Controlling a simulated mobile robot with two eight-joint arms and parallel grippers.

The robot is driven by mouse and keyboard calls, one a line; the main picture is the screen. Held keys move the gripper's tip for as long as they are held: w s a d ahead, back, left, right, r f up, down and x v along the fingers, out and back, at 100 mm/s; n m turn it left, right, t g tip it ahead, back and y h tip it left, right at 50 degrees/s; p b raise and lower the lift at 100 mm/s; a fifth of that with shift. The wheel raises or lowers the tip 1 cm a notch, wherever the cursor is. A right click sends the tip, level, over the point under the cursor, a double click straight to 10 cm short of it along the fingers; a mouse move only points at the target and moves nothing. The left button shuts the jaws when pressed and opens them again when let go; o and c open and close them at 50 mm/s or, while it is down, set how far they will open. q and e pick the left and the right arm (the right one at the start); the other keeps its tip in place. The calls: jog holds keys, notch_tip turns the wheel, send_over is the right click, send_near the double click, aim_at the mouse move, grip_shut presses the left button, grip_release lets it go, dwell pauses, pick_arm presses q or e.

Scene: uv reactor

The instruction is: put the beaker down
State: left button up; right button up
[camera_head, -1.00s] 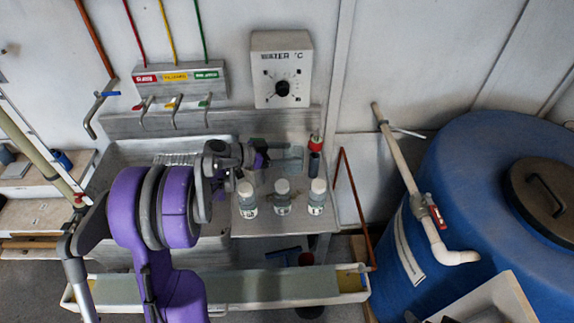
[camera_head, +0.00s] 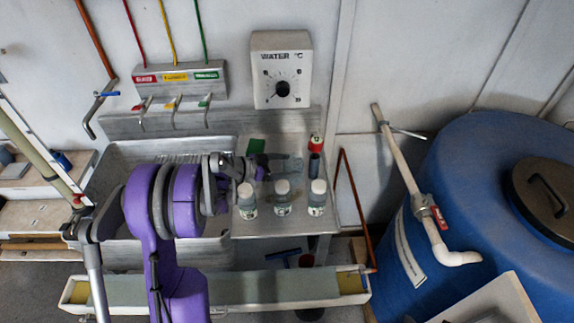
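A clear, faint glass beaker (camera_head: 286,167) shows over the metal drainboard, behind the row of small bottles. My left gripper (camera_head: 264,166) is at its left side, with the arm coming in from the left over the sink. The gripper appears shut on the beaker, as the two shift together; the finger contact itself is small and partly hidden by the wrist. I cannot tell whether the beaker's base touches the drainboard (camera_head: 248,228). My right gripper is not in view.
Three capped bottles (camera_head: 283,198) stand along the front of the drainboard. A red-capped bottle (camera_head: 316,145) stands behind at the right, and a green object (camera_head: 256,146) lies behind the gripper. The sink (camera_head: 130,157) is at the left; a blue barrel (camera_head: 480,200) fills the right.

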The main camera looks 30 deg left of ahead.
pick_arm(q)
jog(key=shift+r, duration=0.35)
jog(key=v, duration=1.2)
jog(key=shift+f+b, duration=0.2)
jog(key=shift+b, duration=0.25)
jog(key=shift+a, duration=0.1)
